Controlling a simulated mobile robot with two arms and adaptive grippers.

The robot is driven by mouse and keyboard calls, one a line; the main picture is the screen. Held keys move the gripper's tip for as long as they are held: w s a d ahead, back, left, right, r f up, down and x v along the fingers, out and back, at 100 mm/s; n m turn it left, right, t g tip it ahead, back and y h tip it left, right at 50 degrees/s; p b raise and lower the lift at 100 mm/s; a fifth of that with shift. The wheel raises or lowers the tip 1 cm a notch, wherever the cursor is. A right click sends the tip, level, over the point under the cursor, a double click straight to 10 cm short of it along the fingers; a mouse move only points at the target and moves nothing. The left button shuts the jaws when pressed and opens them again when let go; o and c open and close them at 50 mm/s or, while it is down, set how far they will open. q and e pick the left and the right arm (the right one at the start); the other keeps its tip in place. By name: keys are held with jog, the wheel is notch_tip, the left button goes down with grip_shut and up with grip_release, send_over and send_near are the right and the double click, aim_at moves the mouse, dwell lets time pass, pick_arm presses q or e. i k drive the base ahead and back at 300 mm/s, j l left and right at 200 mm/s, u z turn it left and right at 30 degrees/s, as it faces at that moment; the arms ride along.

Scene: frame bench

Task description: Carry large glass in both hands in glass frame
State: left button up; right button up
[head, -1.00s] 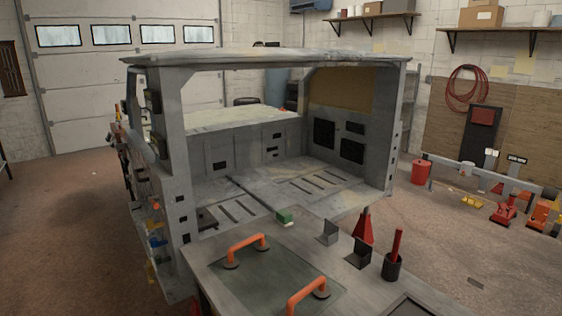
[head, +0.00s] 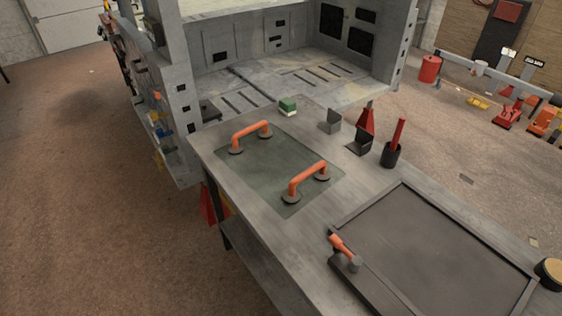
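The large glass (head: 262,171) is a dark greenish, see-through pane lying flat on the grey bench. Two orange suction handles stand on it, one near its far left (head: 250,132) and one near its right side (head: 308,178). The glass frame may be the dark recessed panel with a raised grey rim (head: 376,209) on the near right of the bench; I cannot tell for sure. A large grey cab-like structure (head: 176,85) with openings stands behind the bench. Neither of my grippers shows in the head view.
On the bench are a green and white block (head: 287,107), grey angle brackets (head: 330,122), a dark cup with a red-handled tool (head: 391,154) and an orange-handled tool (head: 345,252). A red can (head: 429,69) stands on the floor at right. The floor at left is clear.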

aim_at(431, 255)
jog(key=j+z, duration=0.2)
jog(key=z, duration=0.2)
jog(key=i+j+z, duration=0.1)
jog(key=z, duration=0.35)
jog(key=j+z, duration=0.4)
